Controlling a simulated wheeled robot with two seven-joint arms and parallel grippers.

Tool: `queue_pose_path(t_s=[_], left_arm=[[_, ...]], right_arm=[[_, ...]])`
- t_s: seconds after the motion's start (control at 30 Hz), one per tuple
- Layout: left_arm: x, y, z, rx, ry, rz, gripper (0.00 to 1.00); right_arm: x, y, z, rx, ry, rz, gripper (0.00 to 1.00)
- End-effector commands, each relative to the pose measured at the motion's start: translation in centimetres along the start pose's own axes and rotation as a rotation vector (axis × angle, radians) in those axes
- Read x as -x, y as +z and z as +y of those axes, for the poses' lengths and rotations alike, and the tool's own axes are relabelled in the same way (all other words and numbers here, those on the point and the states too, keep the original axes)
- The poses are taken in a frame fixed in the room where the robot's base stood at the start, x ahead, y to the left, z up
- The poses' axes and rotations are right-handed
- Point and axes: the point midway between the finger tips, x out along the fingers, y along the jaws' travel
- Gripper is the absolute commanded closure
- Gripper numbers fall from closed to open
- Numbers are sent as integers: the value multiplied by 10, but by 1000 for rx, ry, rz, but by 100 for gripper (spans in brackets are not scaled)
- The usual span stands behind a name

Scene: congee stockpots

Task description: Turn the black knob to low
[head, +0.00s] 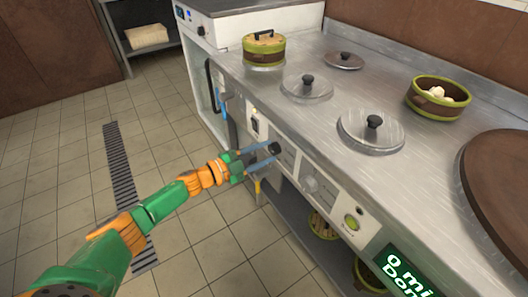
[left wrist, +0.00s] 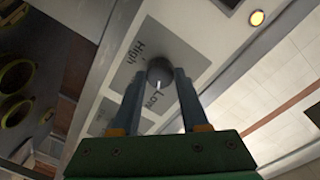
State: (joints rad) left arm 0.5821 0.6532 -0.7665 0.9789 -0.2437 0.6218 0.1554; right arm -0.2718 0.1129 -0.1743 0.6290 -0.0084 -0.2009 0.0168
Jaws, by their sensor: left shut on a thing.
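The black knob (head: 275,148) is on the front panel of the steel stove, below the counter edge. My left gripper (head: 272,153) reaches it from the left, and its two blue fingers are shut on the knob from both sides. In the left wrist view the knob (left wrist: 160,68) sits between the fingertips (left wrist: 160,76). A white pointer mark on it points down toward the printed word Low (left wrist: 152,97). The word High (left wrist: 137,50) is printed on the other side. My right gripper is in neither view.
Lidded wells (head: 372,134) and a green-rimmed steamer (head: 438,98) are on the counter. The tiled floor (head: 200,262) is open at left.

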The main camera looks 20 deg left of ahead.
Motion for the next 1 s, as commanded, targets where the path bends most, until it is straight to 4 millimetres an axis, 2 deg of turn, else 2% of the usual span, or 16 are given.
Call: queue_pose_path(t_s=[0.6,0.63,0.73,1.0], left_arm=[[0,0,0,40,0,2,100],[0,0,0,40,0,2,53],[0,0,0,40,0,2,26],[0,0,0,40,0,2,26]], right_arm=[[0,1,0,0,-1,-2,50],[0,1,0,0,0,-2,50],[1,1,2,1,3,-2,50],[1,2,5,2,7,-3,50]])
